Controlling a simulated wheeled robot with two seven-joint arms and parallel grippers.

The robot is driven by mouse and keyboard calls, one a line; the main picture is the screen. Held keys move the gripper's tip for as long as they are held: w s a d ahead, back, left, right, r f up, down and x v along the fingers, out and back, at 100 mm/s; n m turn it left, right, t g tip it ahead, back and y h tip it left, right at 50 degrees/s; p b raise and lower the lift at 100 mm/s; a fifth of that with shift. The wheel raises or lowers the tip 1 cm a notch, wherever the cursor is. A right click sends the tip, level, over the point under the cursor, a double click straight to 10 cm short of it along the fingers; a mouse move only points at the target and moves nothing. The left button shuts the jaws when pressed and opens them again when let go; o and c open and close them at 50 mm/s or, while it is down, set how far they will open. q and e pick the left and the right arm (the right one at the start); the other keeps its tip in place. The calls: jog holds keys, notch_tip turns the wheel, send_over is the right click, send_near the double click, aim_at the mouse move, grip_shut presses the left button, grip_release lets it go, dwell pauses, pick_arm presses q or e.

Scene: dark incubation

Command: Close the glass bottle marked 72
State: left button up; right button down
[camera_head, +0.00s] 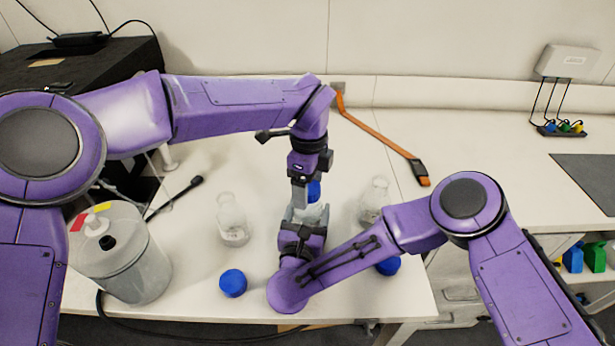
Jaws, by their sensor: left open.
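A glass bottle (311,213) stands in the middle of the bench, largely hidden by my arms; no number can be read on it. A blue cap (314,191) shows at its top, beside my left gripper's fingers; whether it is seated cannot be told. My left gripper (301,196) points down at the cap from above and is open. My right gripper (307,222) reaches the bottle from the front, its fingertips at the glass; whether they grip it cannot be told.
Uncapped glass bottles stand to the left (232,222) and right (374,202). Loose blue caps lie at the front left (233,283) and front right (388,266). A grey canister (128,265) stands at left. An orange strap-like tool (380,137) lies behind. The right bench is mostly clear.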

pick_arm(q)
jog(key=c, duration=1.1)
jog(key=m, duration=0.5)
jog(key=shift+m, duration=0.4)
jog(key=m, duration=2.2)
jog(key=shift+f, duration=0.1)
jog(key=o, duration=1.2)
